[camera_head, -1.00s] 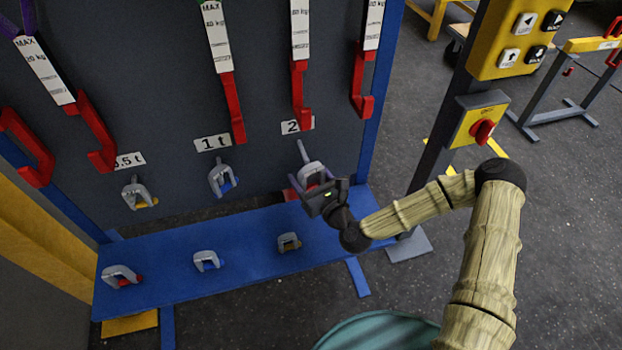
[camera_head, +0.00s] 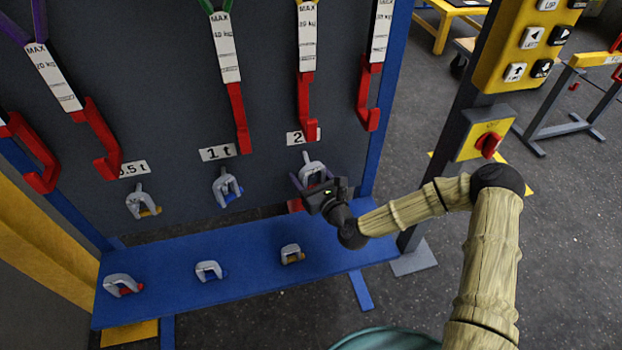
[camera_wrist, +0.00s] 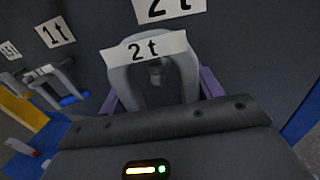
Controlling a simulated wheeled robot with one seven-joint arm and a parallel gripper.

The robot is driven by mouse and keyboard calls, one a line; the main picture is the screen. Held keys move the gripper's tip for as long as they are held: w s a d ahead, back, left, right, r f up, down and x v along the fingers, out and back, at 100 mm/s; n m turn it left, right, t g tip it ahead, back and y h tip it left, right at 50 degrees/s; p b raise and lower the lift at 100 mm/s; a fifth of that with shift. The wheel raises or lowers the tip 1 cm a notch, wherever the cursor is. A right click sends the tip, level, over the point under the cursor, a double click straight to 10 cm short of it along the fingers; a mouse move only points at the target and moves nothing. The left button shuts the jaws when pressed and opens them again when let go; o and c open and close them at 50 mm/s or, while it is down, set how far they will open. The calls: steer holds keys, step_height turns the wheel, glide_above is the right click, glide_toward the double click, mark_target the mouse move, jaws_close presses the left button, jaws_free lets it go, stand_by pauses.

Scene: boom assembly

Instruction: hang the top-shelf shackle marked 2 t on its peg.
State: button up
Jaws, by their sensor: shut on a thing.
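The grey shackle with a "2 t" tag (camera_wrist: 143,48) is held upright in my gripper, in front of the dark board. In the head view the shackle (camera_head: 314,170) sits just under the board's "2 t" label (camera_head: 303,136). My gripper (camera_head: 312,184) is shut on it, with purple parts at both sides of the shackle. In the wrist view the dark tip of the peg (camera_wrist: 156,72) shows inside the shackle's bow, below the tag. I cannot tell how far the bow is over the peg. The shackle's lower part is hidden by my gripper.
Shackles hang under the 0.5 t (camera_head: 143,203) and 1 t (camera_head: 227,187) labels. Several red hooks (camera_head: 304,105) hang above. The blue shelf (camera_head: 250,268) below carries three shackles. A post with a red switch (camera_head: 489,145) stands to the right.

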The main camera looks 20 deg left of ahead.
steer(key=shift+w+a, duration=0.35)
steer(key=shift+w, duration=0.25)
steer(key=shift+w+a, duration=0.35)
steer(key=shift+w, duration=0.25)
steer(key=shift+w+a+f+b, duration=0.25)
steer(key=shift+w+f+b, duration=0.15)
steer(key=shift+f+b, duration=0.4)
steer(key=shift+b, duration=0.3)
steer(key=shift+f, duration=0.15)
